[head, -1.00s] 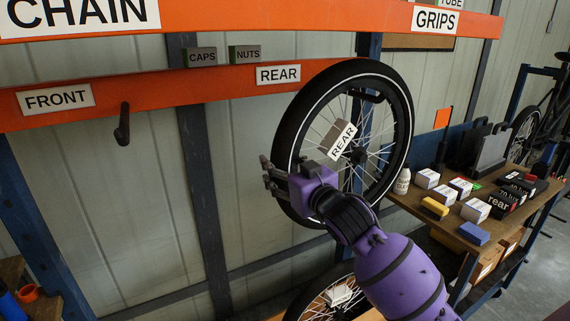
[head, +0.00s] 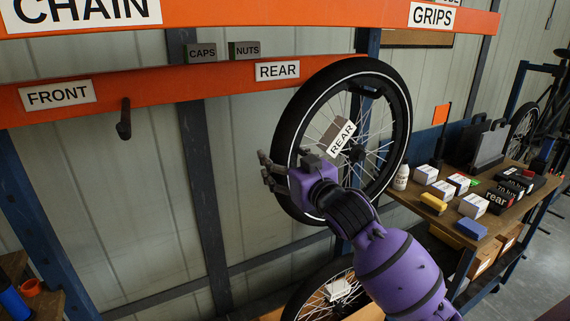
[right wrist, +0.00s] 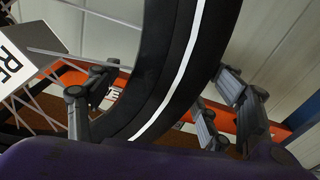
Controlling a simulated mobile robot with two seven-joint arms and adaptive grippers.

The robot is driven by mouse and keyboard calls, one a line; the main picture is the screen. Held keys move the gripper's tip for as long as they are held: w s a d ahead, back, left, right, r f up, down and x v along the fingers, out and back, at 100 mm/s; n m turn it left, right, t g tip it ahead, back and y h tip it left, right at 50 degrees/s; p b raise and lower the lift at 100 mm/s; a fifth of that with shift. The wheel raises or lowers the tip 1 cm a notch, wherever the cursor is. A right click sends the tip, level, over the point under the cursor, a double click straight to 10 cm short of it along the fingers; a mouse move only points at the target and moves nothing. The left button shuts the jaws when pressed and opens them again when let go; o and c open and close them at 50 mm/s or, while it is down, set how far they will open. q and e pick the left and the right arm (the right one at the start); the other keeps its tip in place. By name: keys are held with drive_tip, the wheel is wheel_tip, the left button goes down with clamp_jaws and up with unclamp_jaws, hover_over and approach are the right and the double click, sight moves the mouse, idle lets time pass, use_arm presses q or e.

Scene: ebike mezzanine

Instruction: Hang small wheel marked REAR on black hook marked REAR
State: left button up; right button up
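The small wheel (head: 290,135) has a black tyre, a white stripe and a tag marked REAR (head: 340,138). It is upright at the orange rail, right of the REAR sign (head: 277,71). The black hook (head: 366,90) shows inside the top of the rim, so the wheel is around it; whether the rim rests on it is hard to tell. My right gripper (head: 285,168) is at the wheel's lower left. In the right wrist view its fingers stand apart on both sides of the tyre (right wrist: 165,85), with a gap on the right side. My left gripper is out of view.
An empty black hook (head: 124,120) is under the FRONT sign (head: 58,95). Another wheel (head: 315,292) stands below. A bench (head: 450,232) with several small boxes and a white bottle (head: 401,177) is close on the right. Space left of the wheel is free.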

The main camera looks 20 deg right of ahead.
drive_tip(key=shift+o, duration=0.5)
drive_tip(key=shift+f, duration=0.9)
drive_tip(key=s, duration=1.2)
drive_tip(key=s+f+g, duration=0.2)
drive_tip(key=f, duration=1)
drive_tip(key=s+f+g, duration=0.2)
drive_tip(key=f, duration=1.1)
drive_tip(key=s+a+f+m+g, duration=0.1)
drive_tip(key=s+a+f, duration=0.3)
drive_tip(key=s+f, duration=0.7)
drive_tip(key=s+a+f+m+g, duration=0.1)
drive_tip(key=s+a+f+g, duration=0.3)
drive_tip(key=s+f, duration=0.8)
drive_tip(key=shift+s+a+f+h, duration=0.25)
drive_tip(key=shift+s+a+h, duration=0.15)
drive_tip(key=shift+s+a, duration=0.05)
